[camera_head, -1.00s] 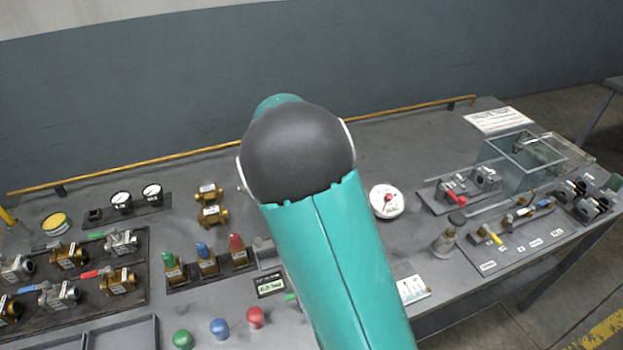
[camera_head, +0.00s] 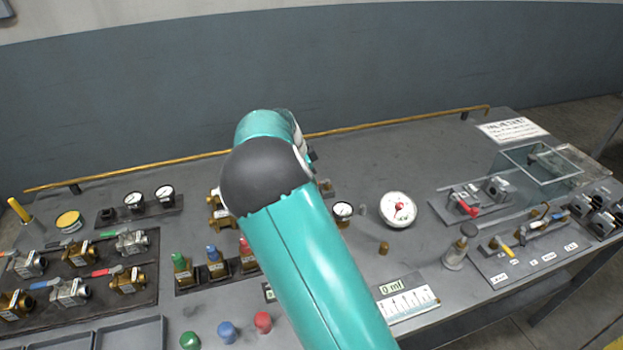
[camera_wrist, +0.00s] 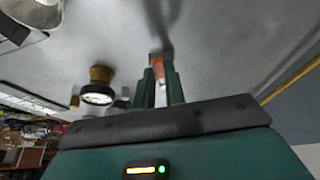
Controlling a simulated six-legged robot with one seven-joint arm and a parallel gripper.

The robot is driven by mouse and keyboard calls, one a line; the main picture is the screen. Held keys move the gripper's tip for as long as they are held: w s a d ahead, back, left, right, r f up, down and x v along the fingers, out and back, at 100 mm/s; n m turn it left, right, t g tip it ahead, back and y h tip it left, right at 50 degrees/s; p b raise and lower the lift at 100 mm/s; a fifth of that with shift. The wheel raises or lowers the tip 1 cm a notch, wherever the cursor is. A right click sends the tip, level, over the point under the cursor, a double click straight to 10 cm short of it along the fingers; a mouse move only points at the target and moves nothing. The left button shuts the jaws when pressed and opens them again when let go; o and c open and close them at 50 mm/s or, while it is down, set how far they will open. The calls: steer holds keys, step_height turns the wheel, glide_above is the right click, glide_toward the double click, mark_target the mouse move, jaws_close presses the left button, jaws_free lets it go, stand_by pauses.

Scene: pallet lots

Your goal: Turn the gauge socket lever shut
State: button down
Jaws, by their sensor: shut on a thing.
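My gripper (camera_wrist: 163,86) is at the centre of the wrist view, where the bench appears upside down. Its two green fingers are shut on a thin orange-and-white strip (camera_wrist: 159,72). Blur hides whether this strip is the gauge socket lever. A small gauge with a round white face and brass fitting (camera_wrist: 97,88) is beside the fingers and apart from them. In the head view a small white-faced gauge (camera_head: 342,209) stands just right of my arm. My arm hides my gripper and the lever there.
A larger white dial with a red centre (camera_head: 398,209) lies to the right, by a small brass piece (camera_head: 384,247). A "0 ml" display (camera_head: 391,287) is at the front. A valve rack (camera_head: 80,270) fills the left, and a glass tank (camera_head: 537,170) stands far right.

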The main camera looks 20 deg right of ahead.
steer(key=shift+f, duration=0.1)
stand_by(0.3)
steer(key=c, duration=1.5)
jaws_free()
steer(key=shift+o, duration=0.2)
steer(key=v, duration=1.4)
steer(key=shift+d, duration=0.15)
